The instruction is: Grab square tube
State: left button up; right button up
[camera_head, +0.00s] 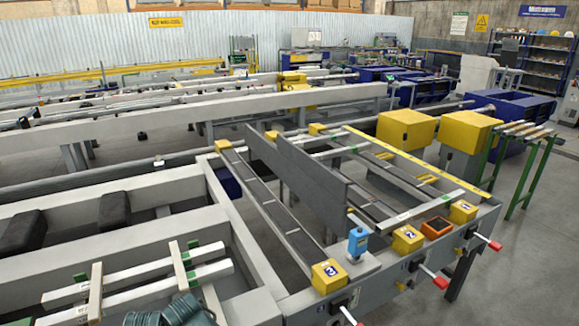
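Pale square tubes (140,272) lie side by side at the lower left, with white labels and green marks near their ends. Two upright-looking wooden strips (95,293) cross them. Another pale bar (350,150) lies across the table's far part. Neither of my grippers is in view.
Tall dark grey plates (312,180) stand up from the table's middle. Yellow numbered blocks (329,276), a blue device (357,243) and red-tipped levers (440,283) line the near edge. A coiled green hose (185,312) lies at the bottom left. Grey floor (535,265) is clear at the right.

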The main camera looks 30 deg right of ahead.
aim_at(385, 227)
jog(key=z, duration=2)
jog(key=i+l, duration=0.25)
jog(key=i, duration=0.2)
jog(key=i+l+z, duration=0.15)
jog(key=i, duration=0.25)
jog(key=i+l, duration=0.3)
jog(key=i, duration=0.15)
jog(key=i+l+z, duration=0.1)
jog(key=i, duration=0.35)
jog(key=i+l, duration=0.25)
jog(key=i, duration=0.25)
jog(key=k+z, duration=0.05)
